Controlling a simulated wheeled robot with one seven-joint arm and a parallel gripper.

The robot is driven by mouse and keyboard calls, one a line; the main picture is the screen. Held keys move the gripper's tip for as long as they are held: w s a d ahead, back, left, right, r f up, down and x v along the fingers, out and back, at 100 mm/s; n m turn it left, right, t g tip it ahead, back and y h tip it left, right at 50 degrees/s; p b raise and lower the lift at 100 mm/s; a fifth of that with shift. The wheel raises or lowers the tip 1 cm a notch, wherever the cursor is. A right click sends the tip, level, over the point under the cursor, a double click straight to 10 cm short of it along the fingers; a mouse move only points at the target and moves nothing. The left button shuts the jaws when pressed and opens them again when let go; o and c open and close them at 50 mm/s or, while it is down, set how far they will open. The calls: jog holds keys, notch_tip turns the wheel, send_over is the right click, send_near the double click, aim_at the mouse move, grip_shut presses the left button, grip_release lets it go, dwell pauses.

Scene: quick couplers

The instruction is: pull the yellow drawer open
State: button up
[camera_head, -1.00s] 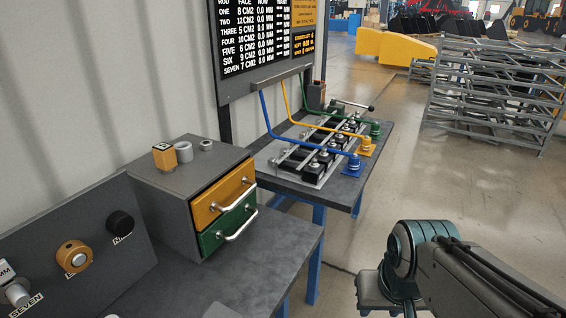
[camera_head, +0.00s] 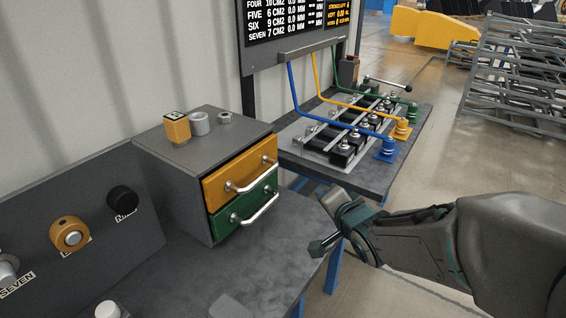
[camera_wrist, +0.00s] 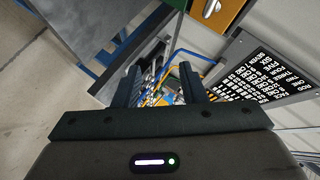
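The yellow drawer (camera_head: 222,187) is the upper one in a grey cabinet (camera_head: 168,180) on the dark bench. It looks shut, its front level with the green drawer (camera_head: 228,216) below. A silver bar handle (camera_head: 252,183) crosses its front. My gripper (camera_head: 328,226) is to the right of the cabinet, in front of the drawers and apart from both handles. In the wrist view my gripper (camera_wrist: 160,84) has its two dark fingers apart with nothing held between them. An orange-yellow panel with a silver fitting (camera_wrist: 212,9), likely the yellow drawer, is cut off at the top.
A yellow block (camera_head: 177,128), a grey ring (camera_head: 200,123) and a small nut-like piece (camera_head: 225,117) stand on the cabinet. A second table (camera_head: 375,179) with couplers and hoses is behind my gripper. A knob panel (camera_head: 100,225) stands at left.

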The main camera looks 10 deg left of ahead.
aim_at(264, 179)
jog(key=s+a+m+y+b, duration=0.1)
jog(key=a+m+y, duration=0.1)
jog(key=a+y, duration=0.45)
jog(key=shift+h, duration=0.55)
jog(key=x, duration=1)
jog(key=s+a+b+x, duration=0.1)
jog(key=x, duration=0.3)
jog(key=shift+w+a, duration=0.25)
jog(key=shift+w, duration=0.05)
grip_shut()
